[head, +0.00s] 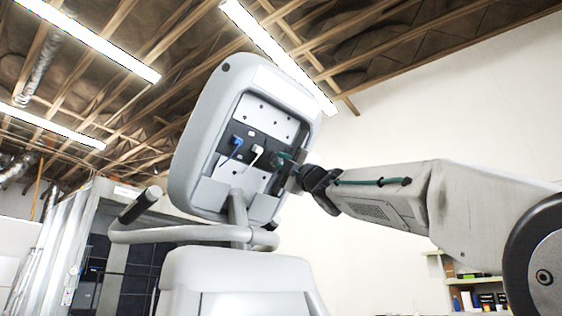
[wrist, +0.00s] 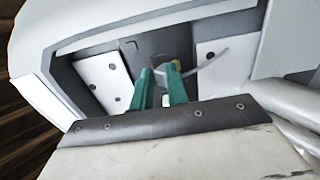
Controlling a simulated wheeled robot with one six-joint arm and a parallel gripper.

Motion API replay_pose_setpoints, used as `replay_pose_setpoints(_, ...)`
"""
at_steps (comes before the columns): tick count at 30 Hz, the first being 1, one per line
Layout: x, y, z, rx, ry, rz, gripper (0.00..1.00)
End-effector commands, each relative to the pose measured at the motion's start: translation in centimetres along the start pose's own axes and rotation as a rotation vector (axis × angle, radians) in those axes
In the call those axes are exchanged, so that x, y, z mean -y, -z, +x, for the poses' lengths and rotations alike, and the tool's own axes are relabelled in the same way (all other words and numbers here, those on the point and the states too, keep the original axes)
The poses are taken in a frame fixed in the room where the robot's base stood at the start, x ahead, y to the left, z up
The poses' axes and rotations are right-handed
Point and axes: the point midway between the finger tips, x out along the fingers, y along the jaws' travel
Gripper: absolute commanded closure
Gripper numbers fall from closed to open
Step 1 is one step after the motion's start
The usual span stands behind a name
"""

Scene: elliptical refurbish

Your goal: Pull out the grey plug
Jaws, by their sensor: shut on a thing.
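The raised grey console (head: 190,125) has an open back with a dark connector strip (head: 233,131). A blue plug (head: 237,142) and a white plug (head: 257,151) with a hanging cable sit in the strip. My gripper (head: 284,158) reaches in from the right, beside the white plug. In the wrist view, its green fingers (wrist: 160,84) are close together at the strip, shut on the grey plug, which they mostly hide.
White screwed plates (wrist: 103,82) flank the strip, and the console's raised rim surrounds the recess. A grey handlebar (head: 180,237) and post lie below. A shelf with small items (head: 475,295) stands at the far right. The air right of the console is free apart from my arm.

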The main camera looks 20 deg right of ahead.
Motion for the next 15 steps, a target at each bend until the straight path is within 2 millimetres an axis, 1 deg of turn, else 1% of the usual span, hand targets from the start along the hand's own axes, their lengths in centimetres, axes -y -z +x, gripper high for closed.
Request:
replay_pose_setpoints(3,0.12,0.00,-0.01,-0.001,0.002,0.000,1.00)
replay_pose_setpoints(4,0.13,0.00,-0.01,-0.001,0.002,0.000,0.79)
replay_pose_setpoints(6,0.13,-0.01,0.00,0.000,0.002,0.000,0.62)
replay_pose_setpoints(15,0.07,-0.01,-0.15,0.000,0.001,0.000,0.62)
